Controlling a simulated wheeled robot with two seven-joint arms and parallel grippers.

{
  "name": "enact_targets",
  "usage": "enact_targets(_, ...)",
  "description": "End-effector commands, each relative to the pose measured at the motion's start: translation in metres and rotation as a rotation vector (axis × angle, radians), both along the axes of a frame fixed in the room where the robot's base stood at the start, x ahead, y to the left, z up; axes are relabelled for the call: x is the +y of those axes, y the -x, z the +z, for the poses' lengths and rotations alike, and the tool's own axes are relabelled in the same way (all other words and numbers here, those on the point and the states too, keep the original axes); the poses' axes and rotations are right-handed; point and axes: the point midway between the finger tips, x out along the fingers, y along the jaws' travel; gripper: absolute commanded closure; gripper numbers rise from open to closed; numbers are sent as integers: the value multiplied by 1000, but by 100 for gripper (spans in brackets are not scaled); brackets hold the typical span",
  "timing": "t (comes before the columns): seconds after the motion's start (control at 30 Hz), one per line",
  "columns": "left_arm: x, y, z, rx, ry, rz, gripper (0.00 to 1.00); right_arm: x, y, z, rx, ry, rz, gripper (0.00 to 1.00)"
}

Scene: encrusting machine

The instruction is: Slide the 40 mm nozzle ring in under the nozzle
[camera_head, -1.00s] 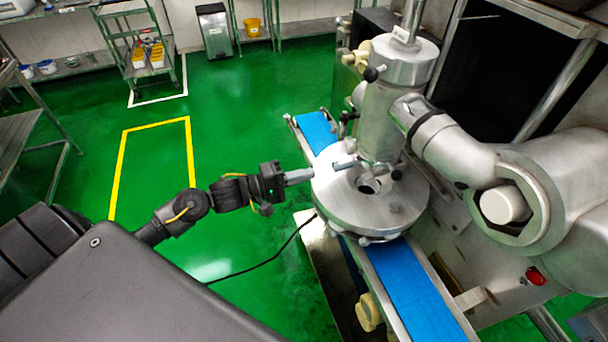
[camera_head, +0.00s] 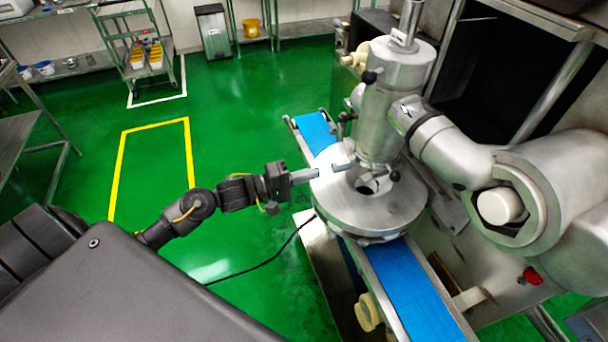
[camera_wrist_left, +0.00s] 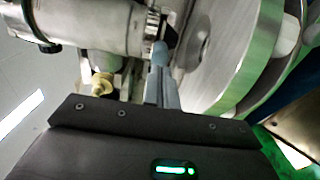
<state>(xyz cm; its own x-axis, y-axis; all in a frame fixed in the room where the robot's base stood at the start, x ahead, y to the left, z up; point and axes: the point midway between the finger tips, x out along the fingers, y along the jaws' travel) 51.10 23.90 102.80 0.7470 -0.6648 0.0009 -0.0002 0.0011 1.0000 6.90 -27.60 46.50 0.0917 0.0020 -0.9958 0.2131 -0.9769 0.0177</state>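My left gripper (camera_head: 318,172) reaches in from the left, just over the left edge of the round metal disc (camera_head: 400,215). Its two grey fingers (camera_wrist_left: 162,85) lie side by side and look shut, with nothing clearly between them. I cannot make out the nozzle ring for sure. My right gripper is not in view.
A blue conveyor belt (camera_head: 410,290) runs under the disc. A thick metal arm (camera_head: 455,150) joins the column from the right. A black cable (camera_head: 262,262) hangs to the left, over open green floor.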

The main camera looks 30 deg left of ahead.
Motion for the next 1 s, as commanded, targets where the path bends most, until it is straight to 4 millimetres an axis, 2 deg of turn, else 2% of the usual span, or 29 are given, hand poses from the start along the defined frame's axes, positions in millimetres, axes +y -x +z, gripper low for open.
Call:
enact_targets(0.5, -25, -28, 2, -1, 0, 0, 100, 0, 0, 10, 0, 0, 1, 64)
enact_targets(0.77, -24, -27, 0, 0, -1, 0, 100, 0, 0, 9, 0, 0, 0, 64)
enact_targets(1.0, -12, -13, 2, 4, -2, 1, 100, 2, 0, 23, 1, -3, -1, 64)
